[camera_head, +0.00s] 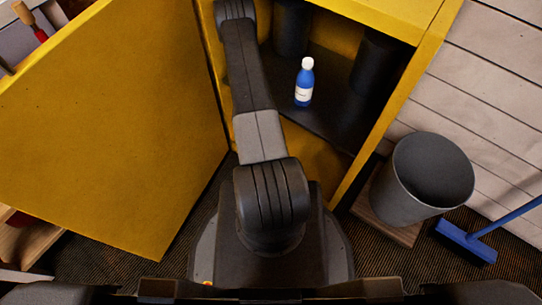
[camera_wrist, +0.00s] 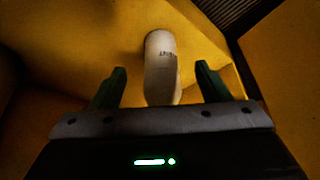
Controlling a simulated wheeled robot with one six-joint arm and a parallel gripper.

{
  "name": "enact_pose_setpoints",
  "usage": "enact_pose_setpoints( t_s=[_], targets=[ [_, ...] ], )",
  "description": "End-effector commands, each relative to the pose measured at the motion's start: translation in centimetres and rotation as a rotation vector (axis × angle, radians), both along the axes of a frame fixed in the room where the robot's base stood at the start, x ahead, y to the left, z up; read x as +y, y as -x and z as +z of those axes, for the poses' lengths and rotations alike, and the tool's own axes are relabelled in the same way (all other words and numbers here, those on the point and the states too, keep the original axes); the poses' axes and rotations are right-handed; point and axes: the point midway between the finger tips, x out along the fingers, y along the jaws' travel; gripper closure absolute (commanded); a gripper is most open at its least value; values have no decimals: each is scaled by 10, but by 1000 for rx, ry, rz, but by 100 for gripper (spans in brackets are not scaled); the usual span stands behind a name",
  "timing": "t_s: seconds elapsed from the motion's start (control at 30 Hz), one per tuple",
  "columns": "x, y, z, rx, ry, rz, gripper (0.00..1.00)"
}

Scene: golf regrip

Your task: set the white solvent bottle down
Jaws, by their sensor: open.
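My gripper (camera_wrist: 161,72) is open, with one dark green finger on each side of the bottle. Small gaps show between the bottle and both fingers. The bottle's lower end is hidden behind the gripper body, so I cannot tell what it rests on. In the head view my arm reaches into the yellow cabinet (camera_head: 427,60), and neither the gripper nor the white bottle shows there.
A blue bottle (camera_head: 304,84) with a white cap stands on the dark cabinet shelf (camera_head: 325,125), right of my arm. Dark cylinders (camera_head: 372,66) stand behind it. The yellow door (camera_head: 110,125) hangs open at left. A grey bin (camera_head: 425,185) and blue broom (camera_head: 466,241) are at right.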

Motion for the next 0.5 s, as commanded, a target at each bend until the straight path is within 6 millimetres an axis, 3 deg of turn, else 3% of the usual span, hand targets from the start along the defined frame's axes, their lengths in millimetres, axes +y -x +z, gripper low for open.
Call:
enact_pose_setpoints(
  t_s=[0.03, 0.2, 0.5],
  targets=[
    [-2, 14, 1, 7, 1, 1, 31],
    [-8, 48, 1, 5, 1, 1, 31],
    [-11, 72, 0, 0, 0, -1, 31]
  ],
)
